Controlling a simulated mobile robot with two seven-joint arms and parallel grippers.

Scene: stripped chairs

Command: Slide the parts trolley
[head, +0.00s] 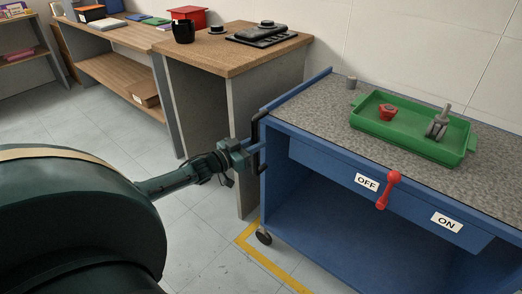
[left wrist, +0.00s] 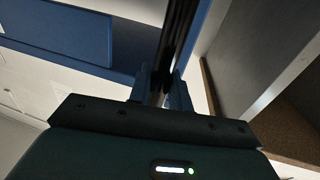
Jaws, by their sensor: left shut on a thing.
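The blue parts trolley (head: 330,205) stands at the right in the head view, with a grey speckled top and an open lower bay. A black handle (head: 257,135) is fixed to its left end. My left gripper (head: 250,152) is shut on this handle. In the left wrist view the black handle (left wrist: 178,45) runs between the fingers of my left gripper (left wrist: 163,88), and the trolley's blue body (left wrist: 60,30) shows at the upper left. My right gripper is not in view.
On the trolley are a green tray (head: 400,137) with a red part and a grey caster, and a red lever (head: 389,189) between OFF and ON labels. A wooden-topped bench (head: 235,55) stands close behind the trolley's left end. Yellow tape (head: 262,262) marks the floor. Floor at left is clear.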

